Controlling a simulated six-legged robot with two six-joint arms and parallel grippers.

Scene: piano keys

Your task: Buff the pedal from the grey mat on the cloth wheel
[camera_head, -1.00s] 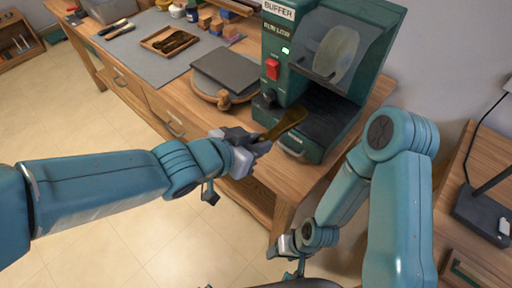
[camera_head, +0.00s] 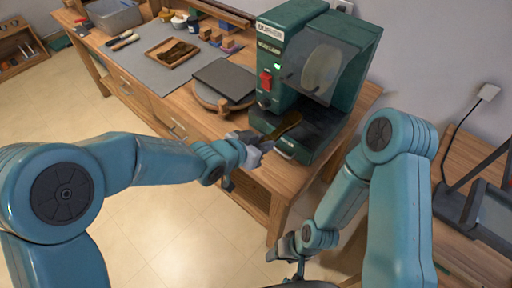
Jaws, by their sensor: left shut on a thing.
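The brass pedal (camera_head: 284,126) is in my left gripper (camera_head: 262,142), which is shut on its near end. The pedal points to the upper right over the front tray of the green buffer (camera_head: 290,105). The cloth wheel (camera_head: 321,69) shows pale behind the buffer's clear shield, above and beyond the pedal, apart from it. The grey mat (camera_head: 140,62) lies on the bench at the upper left. My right gripper (camera_head: 284,250) hangs low in front of the bench, away from the buffer; its fingers are too small and dark to read.
A wooden tray with dark brass pieces (camera_head: 172,53) sits on the mat. A round wooden stand with a dark plate (camera_head: 224,80) is left of the buffer. A red switch (camera_head: 265,81) and green light mark the buffer's front. Another bench (camera_head: 470,190) is at right.

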